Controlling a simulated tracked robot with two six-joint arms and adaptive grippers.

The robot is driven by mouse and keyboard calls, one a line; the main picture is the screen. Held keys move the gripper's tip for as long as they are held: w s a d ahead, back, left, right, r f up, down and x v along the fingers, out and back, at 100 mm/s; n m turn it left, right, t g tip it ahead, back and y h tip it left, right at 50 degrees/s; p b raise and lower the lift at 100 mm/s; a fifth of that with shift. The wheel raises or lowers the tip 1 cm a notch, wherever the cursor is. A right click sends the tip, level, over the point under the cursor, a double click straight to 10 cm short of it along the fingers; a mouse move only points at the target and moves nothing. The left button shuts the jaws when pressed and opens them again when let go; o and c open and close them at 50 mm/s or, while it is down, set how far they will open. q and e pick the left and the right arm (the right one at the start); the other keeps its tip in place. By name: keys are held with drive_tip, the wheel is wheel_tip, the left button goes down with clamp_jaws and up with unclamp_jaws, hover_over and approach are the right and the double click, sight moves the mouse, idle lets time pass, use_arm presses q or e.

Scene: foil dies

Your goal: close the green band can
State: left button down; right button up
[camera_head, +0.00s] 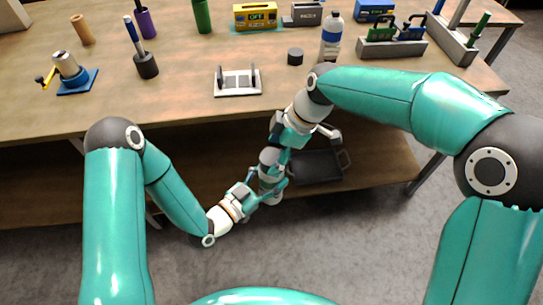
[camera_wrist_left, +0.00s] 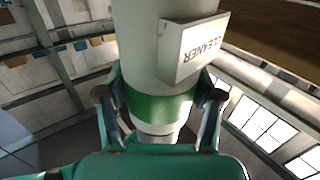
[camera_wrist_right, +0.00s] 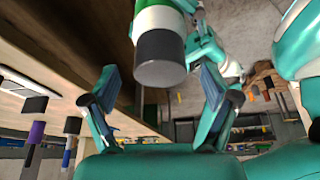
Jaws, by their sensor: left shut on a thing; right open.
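The green band can is a white cylinder with a green band (camera_wrist_left: 160,106) and a side label reading "CLEANER". My left gripper (camera_head: 262,192) is shut on it around the band, in front of the table's edge. In the right wrist view the can's dark grey end piece (camera_wrist_right: 160,58) lies between the fingers of my right gripper (camera_wrist_right: 160,88). That gripper is open, with a gap on each side of the end piece. In the head view the grippers hide most of the can. A small dark cylinder (camera_head: 295,56) stands on the table.
The wooden table (camera_head: 190,95) holds a white stand (camera_head: 238,91), a bottle (camera_head: 331,38), a blue-based device (camera_head: 70,75) and a dark pen holder (camera_head: 147,66). A dark tray (camera_head: 316,168) lies on the lower shelf behind the grippers. The table's front middle is largely clear.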

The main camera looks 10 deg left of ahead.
drive_tip(key=v, duration=0.9)
drive_tip(key=shift+d+r, duration=0.15)
drive_tip(key=shift+r, duration=0.1)
drive_tip(key=s+d+f+m, duration=0.15)
drive_tip(key=f+m, duration=0.25)
drive_tip(key=f, duration=0.5)
drive_tip(key=s+d+f+m, duration=0.1)
drive_tip(key=d+f+m, duration=0.2)
drive_tip(key=f, duration=0.5)
drive_tip(key=s+d+f+m, duration=0.1)
drive_tip(key=d+f+m, duration=0.25)
drive_tip(key=f, duration=0.55)
drive_tip(key=s+d+f+m+t, duration=0.1)
drive_tip(key=s+d+f+m, duration=0.3)
drive_tip(key=s+f+m, duration=0.6)
drive_tip(key=s, duration=0.4)
drive_tip(key=shift+s+f, duration=0.35)
drive_tip(key=shift+f, duration=0.05)
